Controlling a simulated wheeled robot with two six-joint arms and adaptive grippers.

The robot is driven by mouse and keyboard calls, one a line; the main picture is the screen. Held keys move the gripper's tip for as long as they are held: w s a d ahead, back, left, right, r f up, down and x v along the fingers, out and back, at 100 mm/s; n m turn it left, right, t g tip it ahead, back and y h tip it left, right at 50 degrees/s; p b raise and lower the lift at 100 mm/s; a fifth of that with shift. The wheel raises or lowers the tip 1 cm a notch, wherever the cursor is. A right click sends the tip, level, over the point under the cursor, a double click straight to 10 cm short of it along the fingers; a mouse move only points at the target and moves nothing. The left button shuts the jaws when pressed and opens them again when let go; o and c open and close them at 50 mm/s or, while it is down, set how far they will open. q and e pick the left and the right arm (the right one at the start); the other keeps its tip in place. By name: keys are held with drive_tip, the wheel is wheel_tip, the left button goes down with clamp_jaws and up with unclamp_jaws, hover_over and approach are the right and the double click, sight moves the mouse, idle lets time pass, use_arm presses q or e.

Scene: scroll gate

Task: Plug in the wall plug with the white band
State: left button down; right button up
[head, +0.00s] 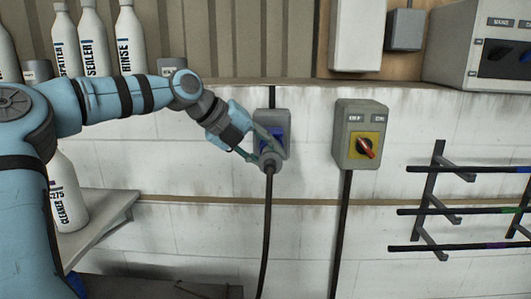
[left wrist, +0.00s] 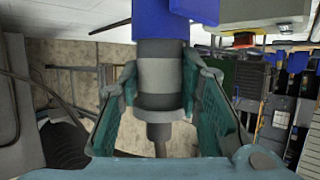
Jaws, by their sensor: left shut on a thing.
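A grey plug (head: 269,164) with a dark cable hanging straight down is at the lower front of a grey wall socket box (head: 259,118) with a blue part (head: 276,134). My left gripper (head: 262,157) is shut on the plug, one finger on each side. In the left wrist view the plug (left wrist: 160,98) stands between the fingers, with a paler grey band (left wrist: 158,75) around it. Its upper end meets the blue part (left wrist: 160,18); how deep it sits is hidden. My right gripper is not in view.
A grey switch box (head: 356,120) with a red knob on a yellow plate is right of the socket. A rack (head: 432,190) with dark rods is farther right. White bottles (head: 95,40) stand at upper left, and a shelf (head: 105,215) is below my left arm.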

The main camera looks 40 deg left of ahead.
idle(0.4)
use_arm(q)
drive_tip(key=shift+w+a+p, duration=0.1)
drive_tip(key=shift+w+p, duration=0.05)
drive_tip(key=shift+p, duration=0.25)
idle(1.6)
drive_tip(key=c, duration=1)
unclamp_jaws()
drive_tip(key=o, duration=0.6)
drive_tip(key=shift+c, duration=0.2)
